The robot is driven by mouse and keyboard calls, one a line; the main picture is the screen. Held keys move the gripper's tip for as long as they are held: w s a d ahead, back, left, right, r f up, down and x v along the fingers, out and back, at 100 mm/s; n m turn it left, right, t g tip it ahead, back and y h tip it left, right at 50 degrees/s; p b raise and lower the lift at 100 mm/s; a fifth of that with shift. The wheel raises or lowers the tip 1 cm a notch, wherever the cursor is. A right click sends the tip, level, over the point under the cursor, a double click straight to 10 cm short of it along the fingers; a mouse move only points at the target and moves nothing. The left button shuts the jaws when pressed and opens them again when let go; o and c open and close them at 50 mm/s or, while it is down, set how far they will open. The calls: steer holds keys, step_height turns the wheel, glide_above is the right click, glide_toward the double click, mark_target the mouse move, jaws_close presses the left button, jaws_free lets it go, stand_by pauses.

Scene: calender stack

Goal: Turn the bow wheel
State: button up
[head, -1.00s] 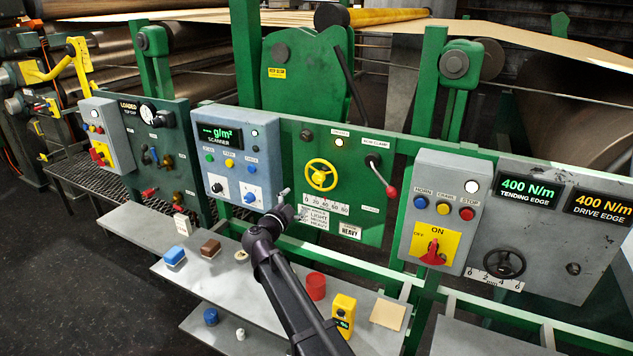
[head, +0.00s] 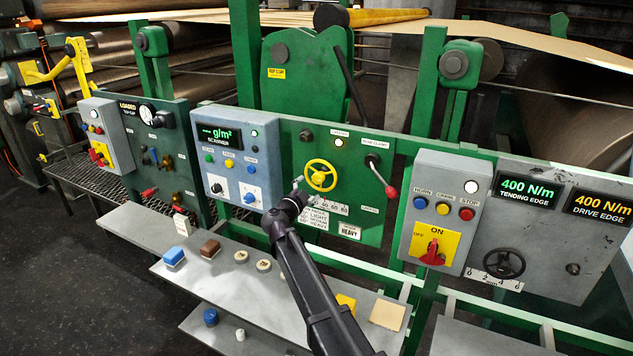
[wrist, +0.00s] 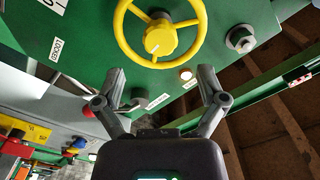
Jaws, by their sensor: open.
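The yellow handwheel (head: 320,175) is on the green panel in the middle of the head view, above a 0 to 80 scale. It has a yellow hub and spokes. In the wrist view the yellow wheel (wrist: 158,38) fills the upper middle. My gripper (wrist: 163,75) is open, its two fingers spread just below the wheel's rim in that view, with nothing between them. In the head view my gripper (head: 298,188) is at the wheel's lower left. Whether it touches the rim cannot be told.
A red-knobbed lever (head: 390,192) stands right of the wheel. A grey shelf (head: 235,285) below holds several small objects. A small black handwheel (head: 503,264) is farther right.

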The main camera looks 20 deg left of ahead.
mark_target(317, 179)
steer(key=shift+w+d, duration=0.2)
steer(key=shift+w, duration=2.55)
steer(key=c, duration=1.2)
